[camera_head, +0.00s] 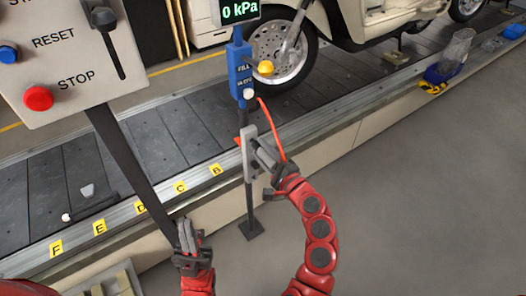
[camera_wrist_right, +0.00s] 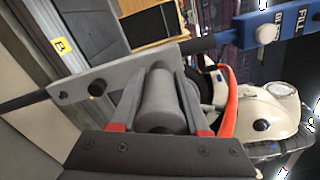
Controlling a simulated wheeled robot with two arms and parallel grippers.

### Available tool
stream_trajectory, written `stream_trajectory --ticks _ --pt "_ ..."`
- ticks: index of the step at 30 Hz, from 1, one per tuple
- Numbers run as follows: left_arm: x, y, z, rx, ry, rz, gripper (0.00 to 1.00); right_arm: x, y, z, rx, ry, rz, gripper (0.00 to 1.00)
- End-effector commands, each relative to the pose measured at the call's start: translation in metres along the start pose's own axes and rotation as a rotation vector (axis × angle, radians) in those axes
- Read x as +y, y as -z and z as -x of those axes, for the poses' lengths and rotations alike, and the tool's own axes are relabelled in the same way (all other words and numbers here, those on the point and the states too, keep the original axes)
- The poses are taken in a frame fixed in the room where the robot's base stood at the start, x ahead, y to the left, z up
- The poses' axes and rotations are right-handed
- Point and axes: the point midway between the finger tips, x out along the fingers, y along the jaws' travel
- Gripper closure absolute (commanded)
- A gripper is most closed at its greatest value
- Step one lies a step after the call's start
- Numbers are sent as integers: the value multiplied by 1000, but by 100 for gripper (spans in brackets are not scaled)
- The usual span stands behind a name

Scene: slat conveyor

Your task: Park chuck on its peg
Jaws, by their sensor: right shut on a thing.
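The chuck (camera_wrist_right: 158,98) is a grey cylinder between the fingers of my right gripper (camera_wrist_right: 158,100) in the right wrist view. An orange hose (camera_wrist_right: 232,100) runs beside it, and shows in the head view (camera_head: 275,125). I cannot tell whether the chuck touches a peg. In the head view my right gripper (camera_head: 264,158) is at the plate (camera_head: 249,168). My left gripper (camera_head: 187,234) looks shut and empty, low beside the control-box post.
A blue inflator unit (camera_head: 239,72) with a 0 kPa display tops the stand. A control box (camera_head: 62,62) with a red button is at upper left. The slat conveyor (camera_head: 135,145) carries a cream scooter (camera_head: 375,22). The floor at right is clear.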

Motion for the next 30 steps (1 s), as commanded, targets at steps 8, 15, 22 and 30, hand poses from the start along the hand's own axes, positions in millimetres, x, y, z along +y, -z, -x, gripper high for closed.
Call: stream_trajectory --ticks 8,15,22,30 --pt "0 0 0 0 0 0 100 0 0 0 0 1 1 100" --pt "0 0 0 0 0 0 100 0 0 -1 -1 0 0 100" --pt "0 0 0 0 0 0 100 0 0 -4 -1 1 0 100" --pt "0 0 -1 0 0 0 100 0 0 -8 -1 1 0 100"
